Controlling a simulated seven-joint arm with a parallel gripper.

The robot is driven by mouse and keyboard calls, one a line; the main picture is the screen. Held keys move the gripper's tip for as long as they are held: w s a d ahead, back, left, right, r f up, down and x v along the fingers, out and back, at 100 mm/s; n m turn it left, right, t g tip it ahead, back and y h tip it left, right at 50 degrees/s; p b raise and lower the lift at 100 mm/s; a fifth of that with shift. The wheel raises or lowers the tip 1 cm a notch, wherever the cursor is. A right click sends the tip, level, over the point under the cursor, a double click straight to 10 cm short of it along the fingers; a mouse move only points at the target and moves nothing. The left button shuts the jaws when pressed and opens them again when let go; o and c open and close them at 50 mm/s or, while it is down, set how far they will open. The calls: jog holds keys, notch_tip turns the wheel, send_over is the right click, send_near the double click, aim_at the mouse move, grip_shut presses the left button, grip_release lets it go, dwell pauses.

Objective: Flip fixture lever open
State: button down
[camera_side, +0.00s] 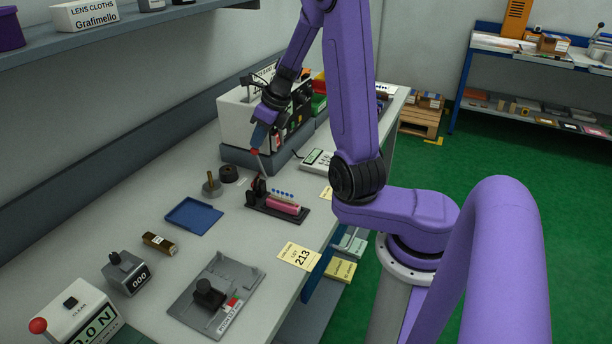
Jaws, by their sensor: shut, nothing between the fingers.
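A small black fixture (254,201) sits on the grey bench, with a pink cylinder (283,205) lying on it and a row of small blue pieces behind it. A thin pale lever rod (262,165) rises, tilted, above the fixture's left end. A small red end shows at its top, close below my gripper. My gripper (257,146) points down from the purple arm and is shut with nothing between its fingers. It is over the fixture's left end. I cannot tell whether it touches the rod.
A white machine (236,118) stands close behind my gripper. A blue tray (194,216), a round-based post (211,185) and a grey plate with a black knob (215,293) lie to the left and front. A lot card (299,256) lies at the bench edge. Bare bench surrounds the fixture's left.

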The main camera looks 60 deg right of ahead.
dwell(0.4)
jog(key=w+v, duration=0.1)
jog(key=v, duration=1.2)
jog(key=shift+w+r, duration=0.35)
jog(key=shift+r, duration=0.05)
jog(key=shift+d, duration=0.15)
